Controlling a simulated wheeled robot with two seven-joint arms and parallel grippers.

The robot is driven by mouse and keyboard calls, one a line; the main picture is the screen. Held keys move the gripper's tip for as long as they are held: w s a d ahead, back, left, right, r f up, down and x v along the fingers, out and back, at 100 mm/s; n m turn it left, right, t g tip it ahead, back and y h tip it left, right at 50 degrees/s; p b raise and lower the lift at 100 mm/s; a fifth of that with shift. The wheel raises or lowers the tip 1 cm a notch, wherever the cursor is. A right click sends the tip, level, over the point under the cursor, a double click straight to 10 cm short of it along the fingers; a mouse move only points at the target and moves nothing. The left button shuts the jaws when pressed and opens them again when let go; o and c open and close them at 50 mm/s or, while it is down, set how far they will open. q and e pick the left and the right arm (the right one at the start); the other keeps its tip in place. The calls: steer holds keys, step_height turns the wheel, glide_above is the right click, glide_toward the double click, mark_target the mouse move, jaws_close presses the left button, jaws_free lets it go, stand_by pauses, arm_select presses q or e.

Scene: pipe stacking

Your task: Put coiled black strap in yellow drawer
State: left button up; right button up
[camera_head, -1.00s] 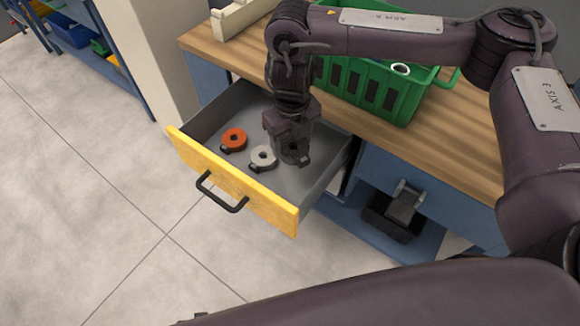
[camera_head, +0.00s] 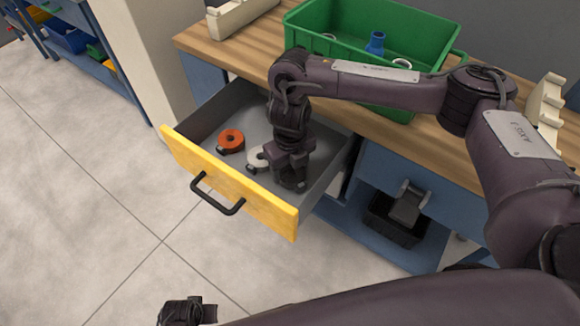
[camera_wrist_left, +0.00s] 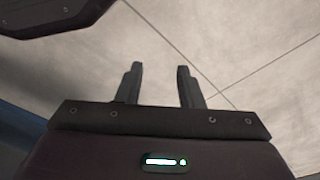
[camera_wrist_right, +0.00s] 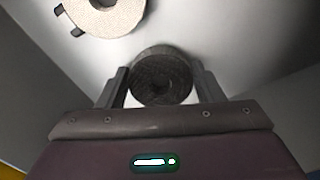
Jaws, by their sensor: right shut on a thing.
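The coiled black strap (camera_wrist_right: 160,78) sits between the fingers of my right gripper (camera_wrist_right: 161,88), which is shut on it. In the head view my right gripper (camera_head: 291,180) is inside the open yellow drawer (camera_head: 225,180), low near its right side, and mostly hides the strap. I cannot tell whether the strap touches the drawer floor. My left gripper (camera_wrist_left: 160,85) is open and empty above the floor; it also shows at the bottom of the head view (camera_head: 187,312).
An orange coil (camera_head: 231,140) and a white coil (camera_head: 257,158) lie in the drawer; the white one is near my right gripper. A green crate (camera_head: 425,50) stands on the wooden workbench (camera_head: 215,50). A black bin (camera_head: 395,220) is on the shelf below.

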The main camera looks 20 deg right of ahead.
mark_target(290, 170)
steer(key=shift+f, duration=0.2)
steer(key=o, duration=1)
arm_select(q)
steer(key=shift+w+d+r, duration=0.1)
steer(key=shift+w+r, duration=0.05)
steer(key=shift+r, duration=0.15)
arm_select(e)
steer(key=shift+r, duration=0.1)
steer(key=shift+r, duration=0.15)
step_height(290, 170, up, 6)
steer(key=shift+f+p, duration=0.25)
steer(key=shift+p, duration=0.8)
arm_select(q)
steer(key=s+a+f+p, duration=0.1)
steer(key=s+a+f, duration=0.1)
steer(key=s+f, duration=0.4)
steer(key=shift+a+f+p, duration=0.3)
steer(key=shift+f, duration=0.25)
arm_select(e)
step_height(290, 170, up, 6)
steer(key=shift+r, duration=0.2)
